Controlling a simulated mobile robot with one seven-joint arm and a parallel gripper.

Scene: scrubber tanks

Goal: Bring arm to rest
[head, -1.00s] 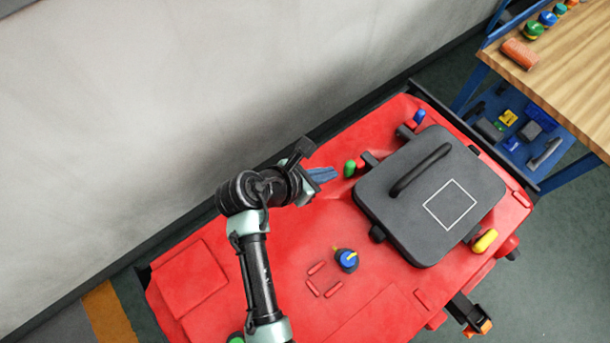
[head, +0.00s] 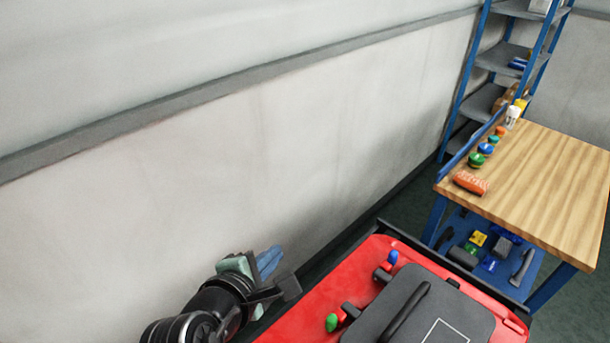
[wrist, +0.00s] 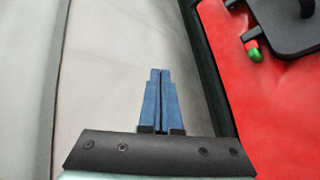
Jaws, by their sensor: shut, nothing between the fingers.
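My gripper (head: 268,262) is at the lower middle of the head view, left of the red scrubber machine (head: 305,318) and in front of the grey wall. Its blue fingers are shut together with nothing between them. In the wrist view the shut fingers (wrist: 161,100) point toward the wall, with the red machine top (wrist: 285,100) to their right. My gripper is apart from the machine's black lid (head: 385,312) and its green knob (head: 331,322).
A wooden-topped workbench (head: 540,190) with blue legs stands at the right, holding an orange brush (head: 471,183) and several coloured caps. A blue shelf rack (head: 492,60) stands behind it. The pale wall (head: 200,180) runs close along the left of the machine.

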